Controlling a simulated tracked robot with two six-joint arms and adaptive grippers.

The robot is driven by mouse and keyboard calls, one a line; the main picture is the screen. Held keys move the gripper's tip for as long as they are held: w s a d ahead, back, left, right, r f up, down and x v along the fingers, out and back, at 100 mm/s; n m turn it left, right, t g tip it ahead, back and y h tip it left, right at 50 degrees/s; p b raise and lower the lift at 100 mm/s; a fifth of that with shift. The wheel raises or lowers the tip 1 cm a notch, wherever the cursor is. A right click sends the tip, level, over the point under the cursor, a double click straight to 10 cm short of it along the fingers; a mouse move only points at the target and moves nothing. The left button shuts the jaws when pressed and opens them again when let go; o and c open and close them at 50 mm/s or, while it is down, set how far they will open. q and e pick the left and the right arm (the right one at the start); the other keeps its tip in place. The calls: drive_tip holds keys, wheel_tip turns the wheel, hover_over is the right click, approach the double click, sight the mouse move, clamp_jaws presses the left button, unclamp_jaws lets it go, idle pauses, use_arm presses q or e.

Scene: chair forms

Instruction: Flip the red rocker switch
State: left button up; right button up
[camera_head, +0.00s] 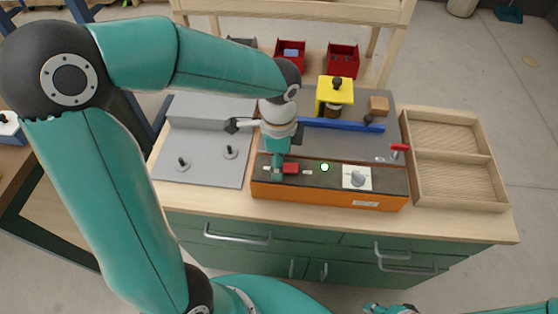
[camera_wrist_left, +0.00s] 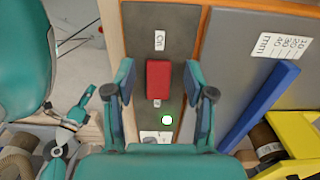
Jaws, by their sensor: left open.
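The red rocker switch (camera_head: 291,168) sits in the dark top of an orange box (camera_head: 330,196) at the front of the bench. In the left wrist view the red switch (camera_wrist_left: 158,80) lies between my fingers, with an "On" label (camera_wrist_left: 159,41) beyond it. My left gripper (camera_head: 279,170) is over the box at the switch, pointing down. In its wrist view the left gripper (camera_wrist_left: 159,82) is open, one finger on each side of the switch with visible gaps. Contact is not visible. My right gripper (camera_head: 388,309) is partly cut off at the bottom edge, away from the box.
A lit green-white lamp (camera_head: 324,167) and a white-plated dial (camera_head: 357,178) are right of the switch. Behind are a blue bar (camera_head: 340,125) and a yellow block (camera_head: 335,92). A wooden tray (camera_head: 456,190) is right; a grey pegged plate (camera_head: 202,165) is left.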

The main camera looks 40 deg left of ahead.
use_arm(q)
drive_tip(key=shift+f, duration=0.35)
clamp_jaws()
drive_tip(key=shift+d+r+g+y+p, duration=0.25)
drive_tip(key=shift+g+y+p, duration=0.05)
drive_tip(key=shift+y+p, duration=0.2)
drive_tip(key=shift+w+d+r+g+y+p, duration=0.1)
drive_tip(key=shift+w+d+g+y+p, duration=0.1)
drive_tip(key=shift+g+y+p, duration=0.5)
drive_tip(key=shift+y, duration=0.6)
unclamp_jaws()
